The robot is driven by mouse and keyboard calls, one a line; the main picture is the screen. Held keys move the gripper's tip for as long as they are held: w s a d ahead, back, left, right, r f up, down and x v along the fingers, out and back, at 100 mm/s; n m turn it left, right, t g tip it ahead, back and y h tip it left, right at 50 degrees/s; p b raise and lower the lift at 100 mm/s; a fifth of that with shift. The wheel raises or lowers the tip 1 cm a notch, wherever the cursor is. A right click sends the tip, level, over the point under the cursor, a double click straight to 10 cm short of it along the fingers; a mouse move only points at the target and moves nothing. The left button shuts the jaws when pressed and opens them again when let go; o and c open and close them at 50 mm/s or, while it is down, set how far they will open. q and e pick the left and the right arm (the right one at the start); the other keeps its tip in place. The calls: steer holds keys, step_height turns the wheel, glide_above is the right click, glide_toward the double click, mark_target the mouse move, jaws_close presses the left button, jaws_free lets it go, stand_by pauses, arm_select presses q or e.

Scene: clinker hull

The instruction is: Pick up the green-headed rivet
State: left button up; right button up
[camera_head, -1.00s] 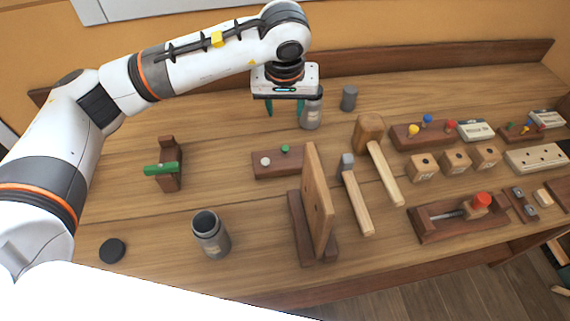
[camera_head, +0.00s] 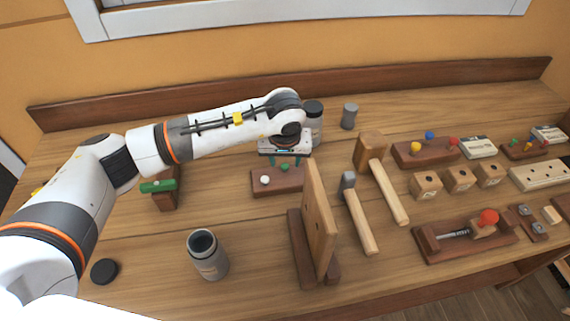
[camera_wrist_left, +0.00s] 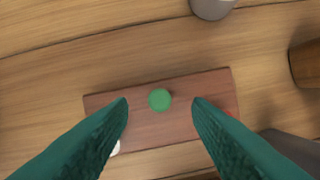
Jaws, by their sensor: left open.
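The green-headed rivet (camera_wrist_left: 159,99) stands in a small dark wooden block (camera_wrist_left: 215,92), a white-headed rivet beside it. In the head view the green head (camera_head: 285,167) shows just below my left gripper, with the white head (camera_head: 265,180) to its left on the block (camera_head: 290,184). My left gripper (camera_head: 284,160) is above the block. In the left wrist view its two teal fingers (camera_wrist_left: 160,112) are open, one on each side of the green head, and hold nothing. My right gripper is not in view.
An upright wooden board (camera_head: 319,222) on a stand is close to the block's right. A lidded grey bottle (camera_head: 313,125) is just behind. An open grey canister (camera_head: 208,255) stands in front.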

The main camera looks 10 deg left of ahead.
mark_target(285, 166)
arm_select(q)
steer(key=shift+x, duration=1.45)
steer(key=shift+r, duration=0.1)
jaws_close()
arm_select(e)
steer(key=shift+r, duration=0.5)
arm_select(q)
step_height(285, 166, up, 10)
steer(key=b, duration=0.2)
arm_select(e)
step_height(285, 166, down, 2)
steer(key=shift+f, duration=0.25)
arm_select(q)
steer(key=shift+a, duration=0.1)
